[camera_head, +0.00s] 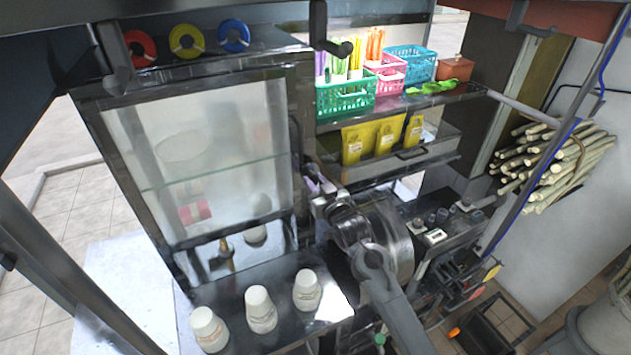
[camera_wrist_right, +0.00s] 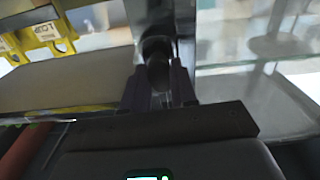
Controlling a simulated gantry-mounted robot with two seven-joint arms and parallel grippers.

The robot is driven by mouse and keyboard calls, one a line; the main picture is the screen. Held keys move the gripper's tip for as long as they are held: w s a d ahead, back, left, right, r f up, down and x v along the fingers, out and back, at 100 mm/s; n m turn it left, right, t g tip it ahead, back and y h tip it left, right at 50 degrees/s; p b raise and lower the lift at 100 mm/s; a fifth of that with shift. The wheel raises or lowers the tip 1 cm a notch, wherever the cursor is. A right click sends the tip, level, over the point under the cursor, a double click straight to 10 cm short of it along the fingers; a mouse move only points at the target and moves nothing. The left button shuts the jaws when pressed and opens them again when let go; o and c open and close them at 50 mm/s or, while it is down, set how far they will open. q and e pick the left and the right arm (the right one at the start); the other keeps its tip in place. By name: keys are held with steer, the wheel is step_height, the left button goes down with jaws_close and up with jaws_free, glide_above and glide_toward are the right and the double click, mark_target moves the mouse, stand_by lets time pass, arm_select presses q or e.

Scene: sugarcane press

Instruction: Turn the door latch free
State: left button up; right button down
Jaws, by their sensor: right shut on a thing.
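The glass-doored cabinet (camera_head: 200,160) stands at the left of the head view. Its door is shut or nearly so; I cannot tell which. My right gripper (camera_head: 316,188) reaches up to the right edge of the cabinet. In the right wrist view, the fingers of this gripper (camera_wrist_right: 158,92) are closed around a dark rounded latch (camera_wrist_right: 158,62) on the dark door frame (camera_wrist_right: 180,22). In the head view, the gripper and the frame hide the latch, and its turn angle cannot be read. My left gripper is not in view.
White lidded cups (camera_head: 260,310) stand on the metal counter below the cabinet. A shelf with a green basket (camera_head: 345,97) and yellow bags (camera_head: 372,138) is right of the cabinet. A round metal press drum (camera_head: 385,240) lies close behind my right arm.

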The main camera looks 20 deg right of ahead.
steer(key=shift+m, duration=0.4)
steer(key=c, duration=0.9)
jaws_free()
steer(key=s, duration=0.3)
steer(key=s+b, duration=0.1)
steer(key=s, duration=0.3)
steer(key=s+d+b, duration=0.1)
steer(key=s, duration=0.2)
steer(key=shift+s, duration=0.4)
steer(key=shift+f, duration=0.1)
